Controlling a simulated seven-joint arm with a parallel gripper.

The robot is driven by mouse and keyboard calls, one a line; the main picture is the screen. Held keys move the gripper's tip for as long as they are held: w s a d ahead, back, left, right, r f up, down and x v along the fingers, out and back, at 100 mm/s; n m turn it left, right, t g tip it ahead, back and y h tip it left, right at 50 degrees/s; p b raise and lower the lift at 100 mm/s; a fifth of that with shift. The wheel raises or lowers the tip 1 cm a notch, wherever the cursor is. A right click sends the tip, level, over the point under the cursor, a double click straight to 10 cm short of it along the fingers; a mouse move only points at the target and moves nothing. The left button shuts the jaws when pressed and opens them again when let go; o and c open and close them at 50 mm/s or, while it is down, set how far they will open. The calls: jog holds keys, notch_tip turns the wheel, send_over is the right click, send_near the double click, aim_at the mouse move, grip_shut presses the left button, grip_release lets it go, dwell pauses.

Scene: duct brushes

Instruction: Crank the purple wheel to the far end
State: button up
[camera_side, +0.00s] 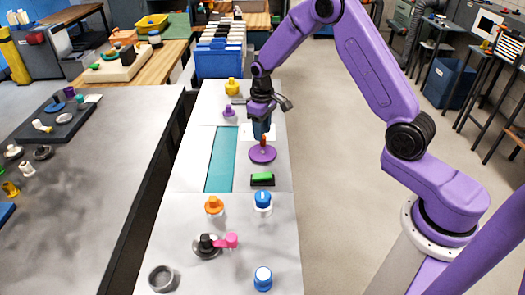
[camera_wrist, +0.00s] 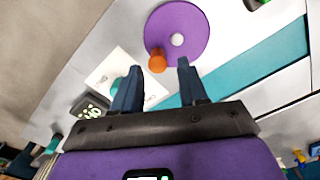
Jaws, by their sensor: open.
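The purple wheel (camera_side: 262,154) is a flat disc lying on the light grey panel, right of the teal strip. In the wrist view the wheel (camera_wrist: 188,22) shows a pale round hub (camera_wrist: 177,40) and an orange-brown crank knob (camera_wrist: 157,62) near its rim. My gripper (camera_side: 262,134) is just behind and above the wheel in the side view, pointing down. In the wrist view my gripper (camera_wrist: 158,74) has its two dark fingers spread apart, with nothing held. The knob appears just beyond the gap between the fingertips; I cannot tell whether they touch it.
A teal strip (camera_side: 221,160) lies left of the wheel. A green-topped black block (camera_side: 262,179) sits in front, with blue (camera_side: 263,199) and orange (camera_side: 214,204) knobs nearer. A white plate (camera_wrist: 103,75) with a teal knob and a lit display (camera_wrist: 90,106) are near my fingers.

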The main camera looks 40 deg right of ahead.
jog(key=shift+r, duration=1.75)
jog(key=shift+a, duration=0.1)
jog(key=s+a+r+n, duration=0.2)
jog(key=s+a+r, duration=0.25)
jog(key=s, duration=0.35)
jog(key=s+a+r+n, duration=0.35)
jog(key=s+a, duration=0.25)
jog(key=s, duration=0.2)
jog(key=s+d+r+n, duration=0.1)
jog(key=s+d+n, duration=0.1)
jog(key=s, duration=0.8)
jog(key=s+d+r+n, duration=0.1)
jog(key=s+n, duration=0.1)
jog(key=s, duration=0.9)
jog(key=shift+d+r, duration=0.3)
jog(key=shift+d, duration=0.05)
